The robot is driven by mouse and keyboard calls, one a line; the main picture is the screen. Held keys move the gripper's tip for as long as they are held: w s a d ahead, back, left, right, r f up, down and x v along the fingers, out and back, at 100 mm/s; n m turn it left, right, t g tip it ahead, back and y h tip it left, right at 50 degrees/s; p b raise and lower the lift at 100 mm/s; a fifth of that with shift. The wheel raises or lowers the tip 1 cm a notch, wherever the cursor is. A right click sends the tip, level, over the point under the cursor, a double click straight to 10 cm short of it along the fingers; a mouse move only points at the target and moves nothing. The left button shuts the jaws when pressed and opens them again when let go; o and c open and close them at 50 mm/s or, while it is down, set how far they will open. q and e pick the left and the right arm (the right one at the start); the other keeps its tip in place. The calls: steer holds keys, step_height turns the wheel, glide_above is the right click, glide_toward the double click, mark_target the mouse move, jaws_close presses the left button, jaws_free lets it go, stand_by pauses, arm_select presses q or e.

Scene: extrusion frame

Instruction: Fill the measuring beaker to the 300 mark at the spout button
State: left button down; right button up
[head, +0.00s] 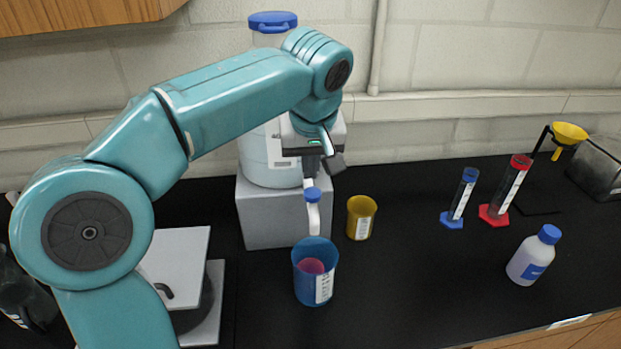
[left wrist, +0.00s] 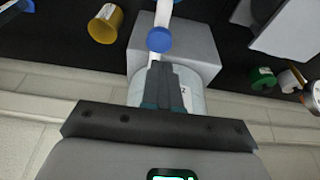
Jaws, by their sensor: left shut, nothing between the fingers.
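The blue measuring beaker (head: 301,285) stands upright on the black bench, with a white scale label on its side. A pink-red surface shows inside it; its level against the marks is too small to read. The white spout (head: 314,220) of the carboy (head: 262,160) points down over the beaker. The blue spout button (head: 312,195) sits on top of the spout, also seen in the left wrist view (left wrist: 159,40). My left gripper (head: 311,178) is shut and empty, its tips (left wrist: 162,66) close to the button. I cannot tell whether they touch. My right gripper is out of view.
The carboy stands on a grey block (head: 265,220). A yellow beaker (head: 361,218) is just right of the spout. Blue-capped (head: 461,200) and red-capped (head: 508,190) cylinders and a white bottle (head: 531,258) stand further right. A grey-white device (head: 185,255) is at left.

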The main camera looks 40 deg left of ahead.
mark_target(312, 193)
arm_select(q)
steer(key=shift+x, duration=0.8)
steer(key=shift+d+f, duration=0.35)
steer(key=shift+s+d+f, duration=0.2)
steer(key=shift+s, duration=0.2)
steer(key=shift+a, duration=0.2)
steer(key=shift+w+a+f, duration=0.1)
steer(key=shift+w+f, duration=0.1)
steer(key=shift+w, duration=0.2)
steer(key=shift+s+d+f+b, duration=0.1)
steer(key=shift+s+f+b, duration=0.05)
steer(key=shift+f+b, duration=0.3)
steer(key=shift+s+d+f+b, duration=0.1)
steer(key=shift+s+f+b, duration=0.1)
steer(key=shift+f+b, duration=0.25)
steer(key=shift+r, duration=0.1)
steer(key=shift+w, duration=0.1)
stand_by(4.8)
